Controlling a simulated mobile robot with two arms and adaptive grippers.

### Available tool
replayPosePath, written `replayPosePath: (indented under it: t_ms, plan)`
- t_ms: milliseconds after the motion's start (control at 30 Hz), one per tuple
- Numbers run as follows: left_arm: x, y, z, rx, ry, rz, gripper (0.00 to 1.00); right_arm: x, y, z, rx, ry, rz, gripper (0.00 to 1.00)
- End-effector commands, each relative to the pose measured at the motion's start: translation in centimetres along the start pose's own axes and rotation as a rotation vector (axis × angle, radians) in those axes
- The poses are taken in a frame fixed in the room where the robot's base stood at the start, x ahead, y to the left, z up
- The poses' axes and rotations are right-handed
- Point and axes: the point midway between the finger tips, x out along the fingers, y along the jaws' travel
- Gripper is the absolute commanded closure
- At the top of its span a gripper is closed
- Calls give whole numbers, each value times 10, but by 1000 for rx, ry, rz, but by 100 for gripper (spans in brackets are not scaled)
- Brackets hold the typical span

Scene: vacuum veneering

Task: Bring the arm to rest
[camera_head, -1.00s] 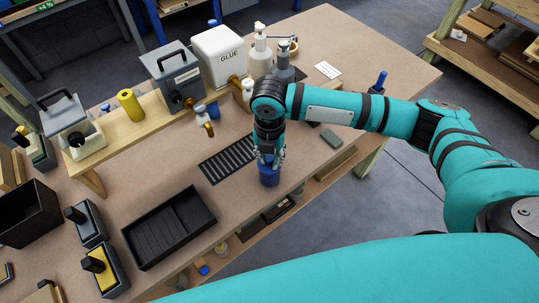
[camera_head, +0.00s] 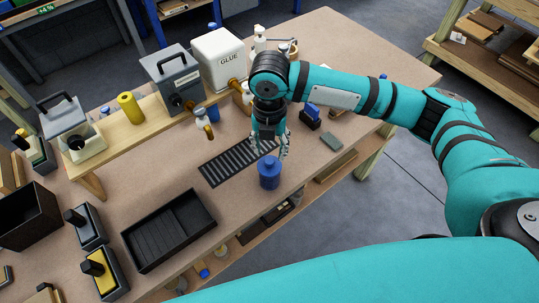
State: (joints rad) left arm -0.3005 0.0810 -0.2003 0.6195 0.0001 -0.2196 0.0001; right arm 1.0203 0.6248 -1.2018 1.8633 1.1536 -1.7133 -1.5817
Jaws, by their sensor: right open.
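My right gripper (camera_head: 269,146) points down over the workbench (camera_head: 243,205) and is open. Its fingers are just above and behind a blue bottle (camera_head: 269,174), which stands upright near the bench's front edge. The bottle's cap and body show in full, and the gripper is not closed on it. My right arm reaches in from the right and hides part of the bench behind it. My left gripper is out of view.
A black slotted mat (camera_head: 222,167) lies left of the bottle. A black tray (camera_head: 170,229) is further left. A white glue box (camera_head: 219,58) and a grey box (camera_head: 175,78) stand on a wooden shelf behind. A grey-green block (camera_head: 332,140) lies to the right.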

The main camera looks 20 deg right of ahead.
Motion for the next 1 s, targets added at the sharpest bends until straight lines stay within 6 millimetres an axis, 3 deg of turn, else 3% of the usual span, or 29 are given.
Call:
replayPosePath:
  t_ms: [200, 533, 667, 767, 1000]
  plan:
    - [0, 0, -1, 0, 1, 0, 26, -42, 1, 0, 0, -2, 2, 56]
    - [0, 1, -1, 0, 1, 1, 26, -59, 0, 0, 0, 0, 0, 56]
    - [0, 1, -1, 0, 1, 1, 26, -51, 5, -8, 21, 8, 17, 56]
    - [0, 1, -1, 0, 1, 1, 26, -35, 17, -26, 98, 24, 70, 56]
    - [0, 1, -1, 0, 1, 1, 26, 8, 48, -84, 568, 128, 294, 56]
